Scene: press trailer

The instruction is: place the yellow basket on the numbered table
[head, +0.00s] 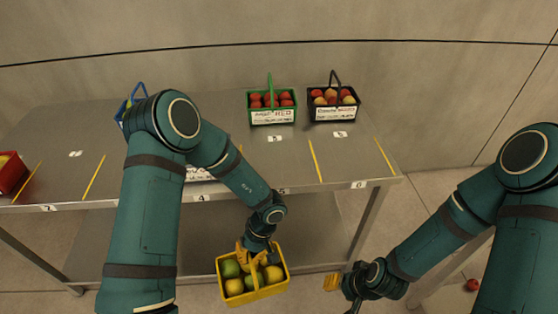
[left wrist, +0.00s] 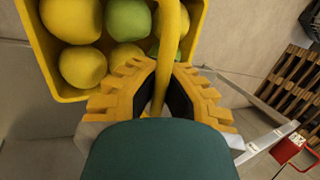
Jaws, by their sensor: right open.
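The yellow basket (head: 254,291) holds yellow and green fruit and hangs in front of the table's near edge, low in the head view. My left gripper (head: 257,256) is shut on its handle, which passes between the yellow fingers in the left wrist view (left wrist: 160,82). The numbered table (head: 320,190) is a grey metal top with yellow divider lines and number labels. My right gripper (head: 343,287) is open and empty, right of the basket and in front of the table.
A green basket (head: 273,116) and a black basket (head: 333,113) of fruit stand at the table's back. A blue-handled basket (head: 124,109) is partly hidden by my left arm. A red basket (head: 12,174) is at the left. The front right tabletop is clear.

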